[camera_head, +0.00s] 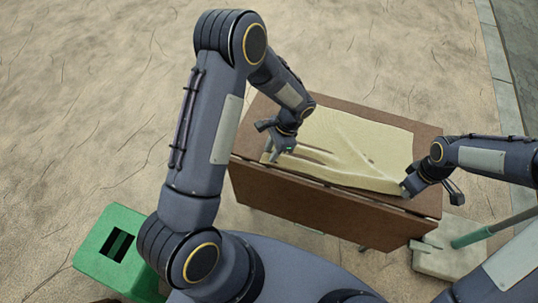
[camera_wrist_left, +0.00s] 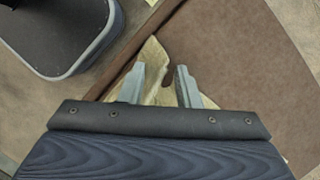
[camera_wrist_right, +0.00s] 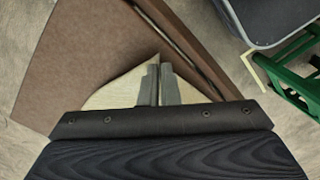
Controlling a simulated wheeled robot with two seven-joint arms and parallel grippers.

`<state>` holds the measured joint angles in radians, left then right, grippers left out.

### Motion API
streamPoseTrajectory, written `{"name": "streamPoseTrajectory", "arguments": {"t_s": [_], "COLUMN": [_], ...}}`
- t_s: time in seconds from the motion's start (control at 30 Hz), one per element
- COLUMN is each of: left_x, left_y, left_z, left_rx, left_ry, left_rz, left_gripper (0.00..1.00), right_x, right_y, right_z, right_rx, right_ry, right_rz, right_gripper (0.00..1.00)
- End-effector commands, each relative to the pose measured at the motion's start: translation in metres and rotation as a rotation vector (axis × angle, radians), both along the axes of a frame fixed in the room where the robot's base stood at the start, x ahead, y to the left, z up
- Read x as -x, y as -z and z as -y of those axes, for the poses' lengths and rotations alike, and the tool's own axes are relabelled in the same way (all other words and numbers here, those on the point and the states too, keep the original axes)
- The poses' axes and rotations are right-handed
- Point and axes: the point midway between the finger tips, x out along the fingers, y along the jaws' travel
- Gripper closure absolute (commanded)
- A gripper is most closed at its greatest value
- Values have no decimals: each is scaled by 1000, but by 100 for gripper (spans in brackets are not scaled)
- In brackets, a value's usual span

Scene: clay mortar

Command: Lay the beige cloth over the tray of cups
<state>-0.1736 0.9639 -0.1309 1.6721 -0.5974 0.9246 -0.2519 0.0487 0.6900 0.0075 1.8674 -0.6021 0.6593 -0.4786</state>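The beige cloth (camera_head: 360,140) lies spread over the brown table, with raised folds running in from its front edge. No tray or cup shows; whether they lie under the cloth cannot be told. My left gripper (camera_head: 270,152) is at the cloth's front left corner. In the left wrist view (camera_wrist_left: 158,80) its fingers stand apart, with cloth between and below them. My right gripper (camera_head: 404,190) is at the front right corner. In the right wrist view (camera_wrist_right: 160,72) its fingers are close together on the cloth's corner.
The brown table (camera_head: 320,205) has bare strips at its left, back and right edges. A green box-like thing (camera_head: 100,245) with a dark slot stands on the ground at lower left. A pale block with a green handle (camera_head: 490,228) lies right of the table. Sandy ground surrounds it.

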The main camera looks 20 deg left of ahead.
Motion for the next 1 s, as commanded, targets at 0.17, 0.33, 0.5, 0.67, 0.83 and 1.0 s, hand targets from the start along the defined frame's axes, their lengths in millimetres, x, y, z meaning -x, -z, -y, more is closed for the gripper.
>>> {"name": "streamPoseTrajectory", "arguments": {"t_s": [0.17, 0.33, 0.5, 0.67, 0.83, 1.0], "left_x": [1, 1, 1, 1, 0, 0], "left_y": [2, 3, 3, 3, -8, -34], "left_z": [0, -1, -1, -2, -2, -1], "left_rx": [0, 0, -1, -2, -2, -2], "left_ry": [-1, -1, -1, -1, -2, -2], "left_rz": [-3, -3, -3, -2, 1, 1], "left_gripper": [84, 95, 100, 100, 100, 100], "right_x": [0, 0, 0, 0, 0, 0], "right_y": [1, 1, 1, 1, 1, 1], "right_z": [0, 0, 1, 1, 1, 1], "right_rx": [0, 1, 1, 1, 2, 2], "right_ry": [0, 0, 1, 1, 1, 2], "right_rz": [0, -1, 0, 0, 0, 0], "right_gripper": [100, 100, 100, 100, 100, 100]}}
